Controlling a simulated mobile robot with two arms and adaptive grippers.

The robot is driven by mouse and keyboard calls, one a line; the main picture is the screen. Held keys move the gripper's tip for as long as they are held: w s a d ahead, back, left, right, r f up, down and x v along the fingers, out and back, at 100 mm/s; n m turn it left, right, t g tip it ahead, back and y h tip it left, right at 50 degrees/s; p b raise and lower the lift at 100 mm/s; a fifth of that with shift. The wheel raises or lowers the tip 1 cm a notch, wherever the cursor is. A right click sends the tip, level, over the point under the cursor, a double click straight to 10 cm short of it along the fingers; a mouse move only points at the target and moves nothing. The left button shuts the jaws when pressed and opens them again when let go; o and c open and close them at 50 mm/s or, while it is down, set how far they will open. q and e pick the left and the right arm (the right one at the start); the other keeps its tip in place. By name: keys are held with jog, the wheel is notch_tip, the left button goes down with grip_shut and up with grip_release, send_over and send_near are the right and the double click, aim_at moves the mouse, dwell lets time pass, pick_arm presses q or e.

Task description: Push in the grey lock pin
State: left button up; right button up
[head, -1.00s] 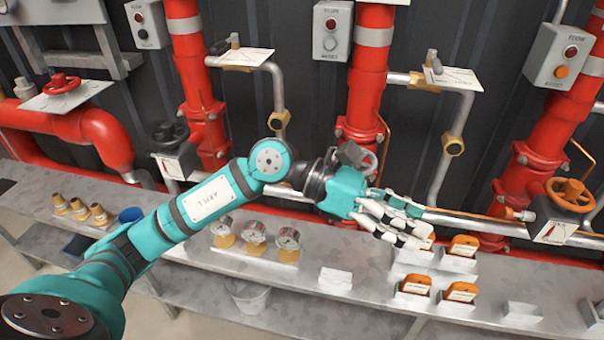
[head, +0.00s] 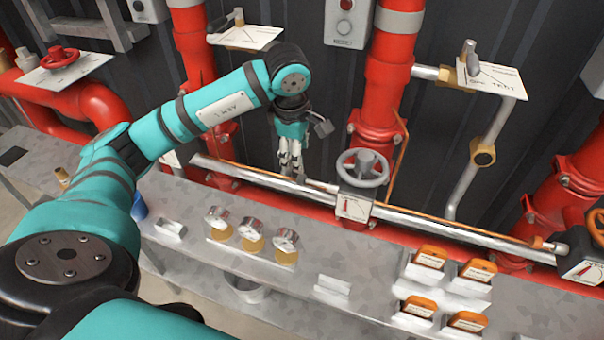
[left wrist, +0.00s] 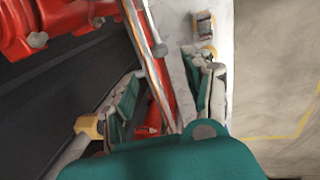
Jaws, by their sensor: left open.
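The grey handwheel valve (head: 363,168) stands in front of the middle red riser, with a white gauge plate (head: 355,207) below the wheel. A short grey pin (head: 318,186) seems to stick out to the left of this valve, above the long pipe. It is small, and I cannot tell how far in it sits. My left gripper (head: 290,172) points down just left of the pin, in front of the dark wall. Its fingers are open and look empty; they also show apart in the left wrist view (left wrist: 165,90). I cannot tell whether a fingertip touches the pin. My right gripper is not in view.
A long silver pipe (head: 450,232) and thin orange conduit run along the wall. The grey bench (head: 380,285) below carries gauges (head: 251,238) and orange-topped blocks (head: 432,257). An elbow pipe (head: 470,175) stands right of the valve; another orange-wheeled valve is at the right edge.

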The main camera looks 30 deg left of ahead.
aim_at(301, 176)
pick_arm(q)
jog(key=f, duration=0.4)
jog(key=w+f, duration=0.1)
jog(key=f, duration=0.2)
jog(key=shift+w+a+p, duration=0.1)
jog(key=shift+p, duration=0.25)
jog(key=shift+w+a+f, duration=0.1)
jog(key=shift+w+f, duration=0.05)
jog(key=shift+f, duration=0.4)
jog(key=shift+w+f, duration=0.15)
jog(key=shift+f, duration=0.75)
jog(key=shift+w, duration=0.1)
grip_shut()
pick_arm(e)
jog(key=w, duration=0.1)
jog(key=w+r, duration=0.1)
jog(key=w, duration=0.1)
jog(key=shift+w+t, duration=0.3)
